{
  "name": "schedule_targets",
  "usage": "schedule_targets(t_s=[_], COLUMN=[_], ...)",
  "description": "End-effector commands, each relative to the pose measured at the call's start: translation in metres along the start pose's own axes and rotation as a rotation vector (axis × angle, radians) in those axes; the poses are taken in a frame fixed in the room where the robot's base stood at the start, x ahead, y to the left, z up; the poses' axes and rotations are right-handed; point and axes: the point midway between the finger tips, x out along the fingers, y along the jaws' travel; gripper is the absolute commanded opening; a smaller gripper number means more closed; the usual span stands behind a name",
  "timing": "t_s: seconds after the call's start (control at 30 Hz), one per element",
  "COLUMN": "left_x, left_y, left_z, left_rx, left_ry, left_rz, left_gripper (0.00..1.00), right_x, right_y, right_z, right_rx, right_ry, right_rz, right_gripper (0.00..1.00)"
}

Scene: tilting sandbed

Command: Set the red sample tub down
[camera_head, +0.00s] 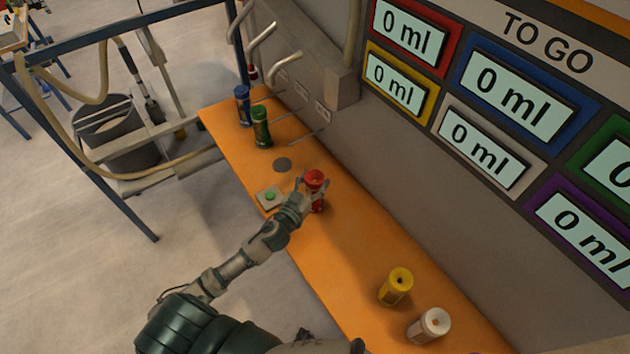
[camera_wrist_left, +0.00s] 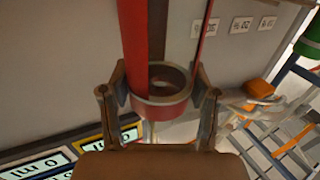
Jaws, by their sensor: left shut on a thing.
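The red sample tub (camera_head: 315,179) is over the middle of the orange bench, close to the wall side, and looks roughly upright. My left gripper (camera_head: 311,190) is shut on it, with the fingers at its sides. In the left wrist view the red tub (camera_wrist_left: 160,110) shows as a round red rim between the two fingers. I cannot tell whether its base touches the bench. My right gripper is not in view.
The orange bench (camera_head: 340,262) also carries a blue tub (camera_head: 243,106), a green tub (camera_head: 261,127), a yellow tub (camera_head: 396,286) and a white tub (camera_head: 430,325). Bench between red and yellow tubs is clear.

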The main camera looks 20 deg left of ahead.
Motion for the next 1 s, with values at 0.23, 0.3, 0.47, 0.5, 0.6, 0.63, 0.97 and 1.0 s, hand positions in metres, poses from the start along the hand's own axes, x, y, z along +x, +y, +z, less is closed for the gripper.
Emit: schedule_targets(t_s=[0.23, 0.3, 0.47, 0.5, 0.6, 0.63, 0.97, 1.0], left_x=[0.001, 0.001, -0.002, -0.005, -0.018, -0.024, -0.095, -0.101], left_y=[0.005, 0.006, 0.005, 0.004, 0.002, 0.002, 0.003, 0.002], left_z=[-0.001, -0.001, 0.000, 0.001, 0.002, 0.003, 0.002, 0.002], left_rx=[0.003, 0.004, 0.002, 0.001, -0.001, -0.001, -0.001, -0.001], left_ry=[-0.001, -0.001, -0.001, -0.002, -0.003, -0.004, -0.004, -0.003], left_rz=[0.001, 0.001, 0.001, 0.001, 0.001, 0.001, 0.000, 0.000], left_gripper=[0.86, 0.86, 0.86, 0.86, 0.86, 0.86, 0.86, 0.86], right_x=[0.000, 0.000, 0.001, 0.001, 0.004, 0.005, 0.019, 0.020], right_y=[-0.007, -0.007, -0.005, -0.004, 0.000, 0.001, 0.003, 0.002], right_z=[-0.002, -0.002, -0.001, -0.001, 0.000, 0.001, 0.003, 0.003], right_rx=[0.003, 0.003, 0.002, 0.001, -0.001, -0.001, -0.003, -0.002], right_ry=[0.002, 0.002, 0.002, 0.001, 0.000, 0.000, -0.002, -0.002], right_rz=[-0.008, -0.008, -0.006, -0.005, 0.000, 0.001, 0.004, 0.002], right_gripper=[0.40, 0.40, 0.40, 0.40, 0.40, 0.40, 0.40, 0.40])
